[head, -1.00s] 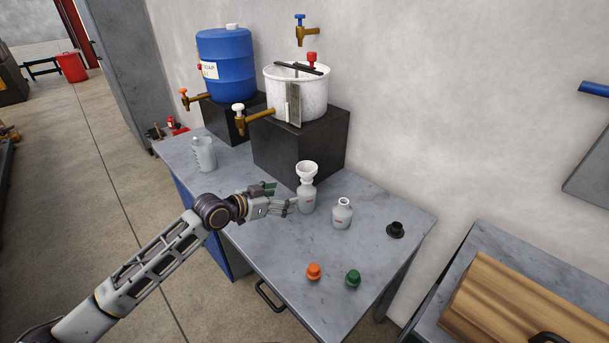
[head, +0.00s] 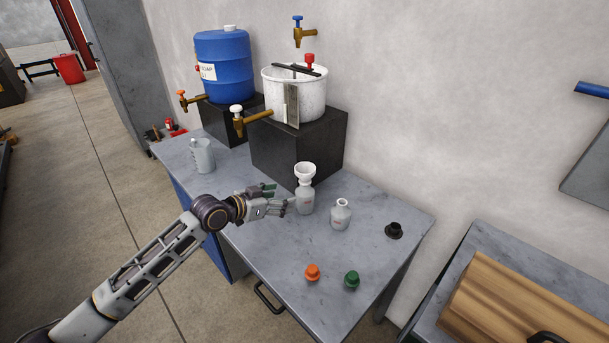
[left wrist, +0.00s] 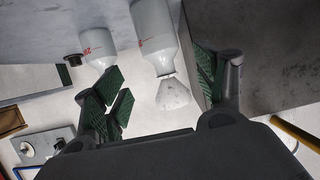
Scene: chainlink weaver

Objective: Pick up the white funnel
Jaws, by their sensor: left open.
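The white funnel (head: 305,171) sits upright in the neck of a white bottle (head: 306,202) on the grey table. My left gripper (head: 280,198) is open just left of this bottle, below the funnel's wide rim. In the left wrist view the scene appears inverted. The funnel (left wrist: 173,94) shows there between the two open fingers of my left gripper (left wrist: 168,88), with its bottle (left wrist: 154,35) above it in the picture. I cannot tell whether a finger touches the bottle. My right gripper is not in view.
A second white bottle (head: 340,215) stands to the right, with a black cap (head: 394,230) beyond. Orange (head: 312,272) and green (head: 352,280) caps lie in front. A black block (head: 300,145) carrying a white pot (head: 296,95) stands close behind. A clear jug (head: 202,156) stands left.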

